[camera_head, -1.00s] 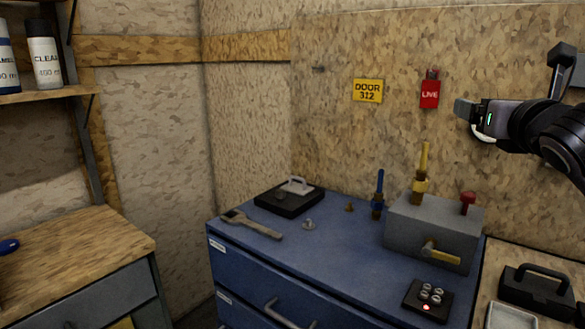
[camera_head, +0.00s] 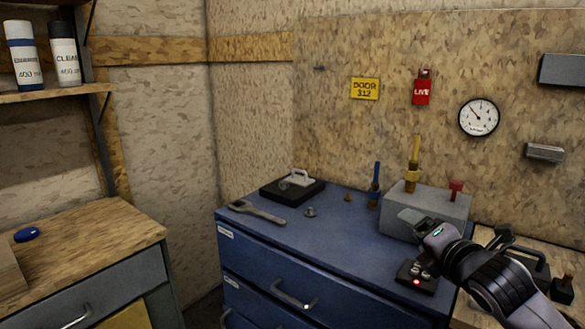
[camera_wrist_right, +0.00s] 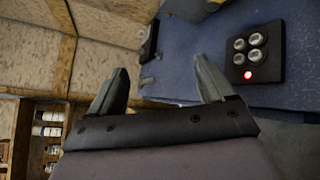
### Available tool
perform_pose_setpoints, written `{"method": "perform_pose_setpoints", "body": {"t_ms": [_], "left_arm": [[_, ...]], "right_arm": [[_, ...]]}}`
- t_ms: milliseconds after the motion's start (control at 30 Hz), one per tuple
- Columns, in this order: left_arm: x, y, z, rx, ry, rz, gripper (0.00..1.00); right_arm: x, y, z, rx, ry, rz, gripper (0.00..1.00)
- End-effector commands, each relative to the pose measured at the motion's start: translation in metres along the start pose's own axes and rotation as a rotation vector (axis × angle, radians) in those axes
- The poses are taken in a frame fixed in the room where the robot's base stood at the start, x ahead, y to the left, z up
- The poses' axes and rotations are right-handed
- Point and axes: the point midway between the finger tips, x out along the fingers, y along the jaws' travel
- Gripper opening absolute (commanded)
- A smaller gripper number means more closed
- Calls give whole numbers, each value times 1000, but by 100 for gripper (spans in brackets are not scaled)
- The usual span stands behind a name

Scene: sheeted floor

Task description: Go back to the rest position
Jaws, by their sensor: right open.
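My right gripper (camera_head: 418,222) comes in from the lower right in the head view, in front of the grey box (camera_head: 397,207) on the blue cabinet. In the right wrist view its two fingers (camera_wrist_right: 160,90) stand wide apart with nothing between them. The black button panel (camera_head: 408,278), with a red light, lies just below the gripper in the head view and also shows in the right wrist view (camera_wrist_right: 255,53). The arm partly hides the box's front and the panel's right side. My left gripper is not in view.
The blue cabinet top (camera_head: 330,235) holds a wrench (camera_head: 258,213), a black tray with a white handle (camera_head: 292,192) and valve fittings. A wooden bench (camera_head: 85,235) stands at left under a shelf (camera_head: 50,94) with bottles. A round gauge (camera_head: 479,117) hangs on the back wall.

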Motion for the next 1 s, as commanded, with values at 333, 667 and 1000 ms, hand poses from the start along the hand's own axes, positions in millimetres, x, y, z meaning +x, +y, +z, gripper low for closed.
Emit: {"method": "perform_pose_setpoints", "body": {"t_ms": [333, 667, 1000], "left_arm": [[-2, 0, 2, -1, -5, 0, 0], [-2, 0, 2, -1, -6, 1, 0], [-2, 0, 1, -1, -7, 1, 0]], "right_arm": [[-26, -108, -123, 725, 124, -114, 82], [-99, -207, -220, 1445, 76, -303, 82], [-190, -275, -279, 2007, -117, -452, 82]]}}
